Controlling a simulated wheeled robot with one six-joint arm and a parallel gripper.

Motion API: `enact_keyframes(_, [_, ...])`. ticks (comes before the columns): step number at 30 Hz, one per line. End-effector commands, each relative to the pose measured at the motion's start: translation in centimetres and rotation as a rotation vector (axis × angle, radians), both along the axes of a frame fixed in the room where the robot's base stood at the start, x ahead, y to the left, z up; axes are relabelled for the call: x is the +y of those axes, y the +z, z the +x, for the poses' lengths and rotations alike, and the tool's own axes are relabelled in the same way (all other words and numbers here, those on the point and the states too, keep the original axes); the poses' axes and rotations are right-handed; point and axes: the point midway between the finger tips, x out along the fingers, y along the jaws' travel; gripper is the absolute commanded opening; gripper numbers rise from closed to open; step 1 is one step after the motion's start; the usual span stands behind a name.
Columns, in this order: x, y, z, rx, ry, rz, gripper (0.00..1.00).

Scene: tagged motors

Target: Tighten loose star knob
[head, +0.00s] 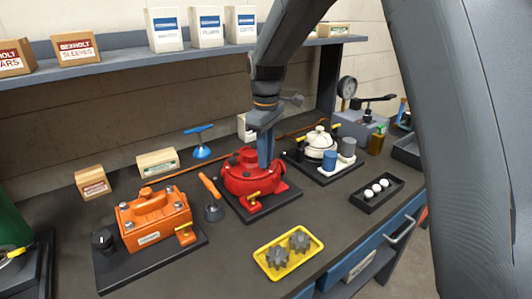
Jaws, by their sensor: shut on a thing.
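My gripper (266,160) is shut and points down at the red motor (250,182), at the right part of its top. The thing between the fingers is mostly hidden by them; it appears to be a star knob on that motor. The red motor stands on a dark base plate and carries a yellow tag (253,198). An orange motor (152,218) with a yellow tag stands at the left, a black knob (103,240) beside it. A white motor (319,142) stands at the back right. Two grey star-shaped knobs (277,258) (299,241) lie in a yellow tray (264,248).
An orange-handled tool (211,194) stands between the orange and red motors. A blue-handled stand (201,145) is behind. A black tray (359,201) with white balls lies at the right. A shelf (120,64) with boxes runs above. The front of the bench (225,260) is partly clear.

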Motion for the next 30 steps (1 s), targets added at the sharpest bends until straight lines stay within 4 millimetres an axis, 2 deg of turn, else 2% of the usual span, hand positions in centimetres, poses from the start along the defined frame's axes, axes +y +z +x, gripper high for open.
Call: enact_keyframes(30, [0.06, 0.38, 0.14, -0.004, -0.964, 0.003, 0.00])
